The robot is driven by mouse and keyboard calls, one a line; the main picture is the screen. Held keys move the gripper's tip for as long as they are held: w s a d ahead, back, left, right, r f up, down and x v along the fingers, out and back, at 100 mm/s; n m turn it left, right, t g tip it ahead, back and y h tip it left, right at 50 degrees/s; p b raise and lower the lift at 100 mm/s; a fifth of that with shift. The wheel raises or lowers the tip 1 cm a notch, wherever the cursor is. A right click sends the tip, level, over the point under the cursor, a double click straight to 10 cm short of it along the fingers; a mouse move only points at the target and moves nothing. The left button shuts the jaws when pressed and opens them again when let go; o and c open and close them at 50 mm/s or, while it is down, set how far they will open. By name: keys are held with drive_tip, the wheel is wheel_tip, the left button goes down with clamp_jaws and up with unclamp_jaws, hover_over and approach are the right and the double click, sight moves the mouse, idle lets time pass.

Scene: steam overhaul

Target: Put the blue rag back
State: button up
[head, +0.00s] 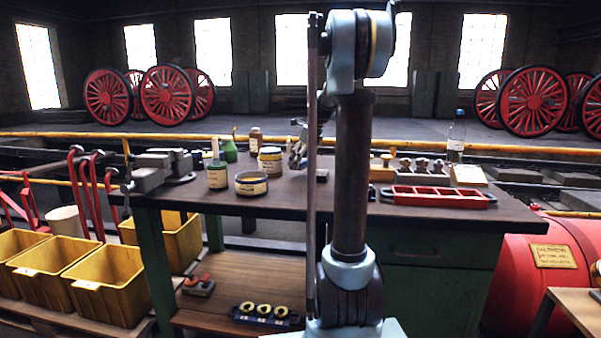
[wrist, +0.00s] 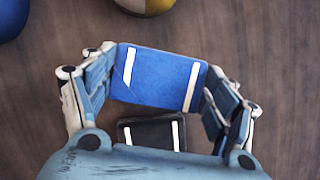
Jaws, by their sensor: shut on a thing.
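The blue rag (wrist: 158,78) is a flat folded blue piece with white stripes, seen in the wrist view. My gripper (wrist: 158,66) is shut on it, with one finger at its left edge and one at its right. A black piece with white stripes (wrist: 152,132) lies just below the rag in the wrist view, partly covered by my gripper's body. The wood-brown top of the workbench (head: 225,204) shows beneath both. In the head view my own arm hides the rag and most of my gripper. The height of the rag above the bench cannot be told.
Tins (head: 251,183) and a green bottle (head: 229,151) stand on the bench left of my arm. A vise (head: 150,176) is at its left end. A red tray (head: 437,196) and a clear bottle (head: 456,137) are at the right. Yellow bins (head: 105,283) stand at the floor left.

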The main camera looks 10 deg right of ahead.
sight(301, 169)
drive_tip(key=shift+f, duration=1.95)
drive_tip(key=shift+s, duration=0.1)
drive_tip(key=o, duration=1)
drive_tip(key=shift+o, duration=0.2)
drive_tip(key=v, duration=1.2)
